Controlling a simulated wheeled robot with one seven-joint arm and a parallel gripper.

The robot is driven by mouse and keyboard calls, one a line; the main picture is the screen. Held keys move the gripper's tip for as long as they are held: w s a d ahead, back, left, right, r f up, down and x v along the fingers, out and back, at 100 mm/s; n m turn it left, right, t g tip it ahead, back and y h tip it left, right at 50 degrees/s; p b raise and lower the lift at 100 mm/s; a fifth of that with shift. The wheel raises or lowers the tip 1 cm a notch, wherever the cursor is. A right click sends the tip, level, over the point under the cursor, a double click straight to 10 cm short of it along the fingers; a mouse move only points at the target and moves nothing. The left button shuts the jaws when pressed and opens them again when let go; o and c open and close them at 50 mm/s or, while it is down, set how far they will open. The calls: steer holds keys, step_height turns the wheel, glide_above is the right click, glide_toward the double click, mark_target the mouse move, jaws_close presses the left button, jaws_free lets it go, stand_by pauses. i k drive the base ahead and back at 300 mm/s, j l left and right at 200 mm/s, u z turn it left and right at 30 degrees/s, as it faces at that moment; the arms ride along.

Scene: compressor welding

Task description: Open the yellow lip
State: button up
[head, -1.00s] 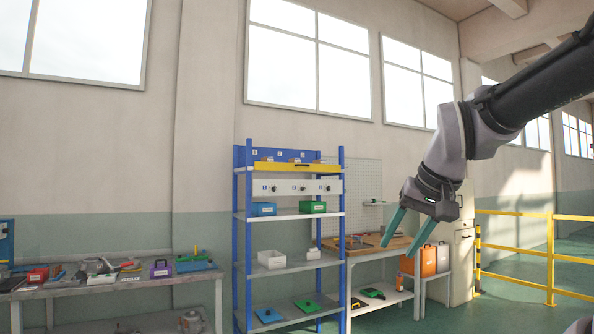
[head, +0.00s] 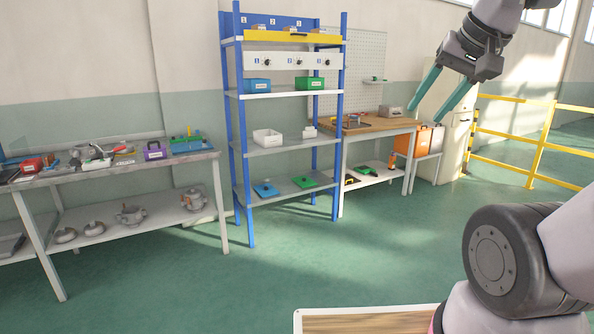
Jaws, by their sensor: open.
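The yellow lip (head: 293,37) is a long yellow front strip with a dark handle on the top shelf of a blue rack (head: 232,130). It stands up in front of several small items beside the numbers 1, 2 and 3. My gripper (head: 440,102) is at the upper right, well apart from the rack and nearer to me. Its two green fingers are spread, with nothing between them, and point down and left.
Below the lip is a white panel (head: 290,60) with knobs, then shelves with blue and green boxes. A workbench (head: 375,127) stands right of the rack, a cluttered table (head: 110,169) left. Yellow railings (head: 540,145) are at right. The green floor (head: 330,245) ahead is clear.

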mark_target(249, 35)
steer(key=i, duration=2.15)
steer(key=i+u, duration=0.1)
steer(key=i, duration=0.5)
steer(key=i+l+u, duration=0.15)
steer(key=i, duration=0.45)
steer(key=i+l+u, duration=0.1)
steer(key=i, duration=0.45)
